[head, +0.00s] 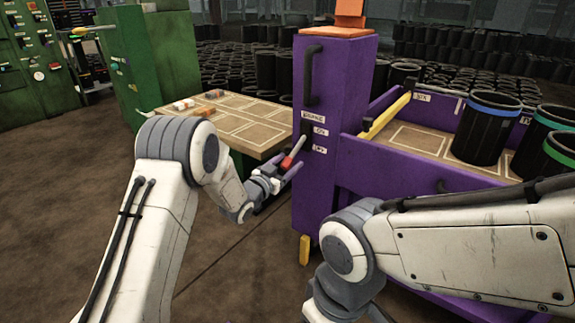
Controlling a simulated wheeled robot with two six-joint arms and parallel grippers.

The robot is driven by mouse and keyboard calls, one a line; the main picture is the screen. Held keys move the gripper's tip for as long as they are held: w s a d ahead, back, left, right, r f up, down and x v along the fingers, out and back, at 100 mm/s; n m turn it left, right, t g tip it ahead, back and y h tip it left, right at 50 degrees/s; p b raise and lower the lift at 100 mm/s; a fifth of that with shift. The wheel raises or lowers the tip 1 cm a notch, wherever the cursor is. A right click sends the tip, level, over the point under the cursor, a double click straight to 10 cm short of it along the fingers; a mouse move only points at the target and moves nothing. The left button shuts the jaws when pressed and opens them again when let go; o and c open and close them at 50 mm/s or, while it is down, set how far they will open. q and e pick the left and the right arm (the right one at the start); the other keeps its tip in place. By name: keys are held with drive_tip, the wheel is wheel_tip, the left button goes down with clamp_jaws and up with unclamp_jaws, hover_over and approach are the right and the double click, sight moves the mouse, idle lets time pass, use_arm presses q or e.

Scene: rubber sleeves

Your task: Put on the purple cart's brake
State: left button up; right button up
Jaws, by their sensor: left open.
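The purple cart (332,183) stands at centre right, with a tall purple post at its left end. The post's front carries white labels for brake, on and off. The brake lever (297,147) is a light grey bar with a red grip, slanting down and left from the post beside the labels. My left gripper (280,176) is open, right at the red grip. I cannot tell whether the grip lies between its fingers. My right arm crosses the lower right in front of the cart; its gripper is out of frame.
Black sleeves with blue and green bands (487,128) stand on the cart's tray. A brown-topped table (236,122) with small parts is behind my left gripper. Green cabinets (150,60) stand at left. Many black sleeves fill the back. Floor at lower centre is clear.

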use_arm(q)
drive_tip(key=shift+c, duration=0.4)
clamp_jaws()
idle(0.9)
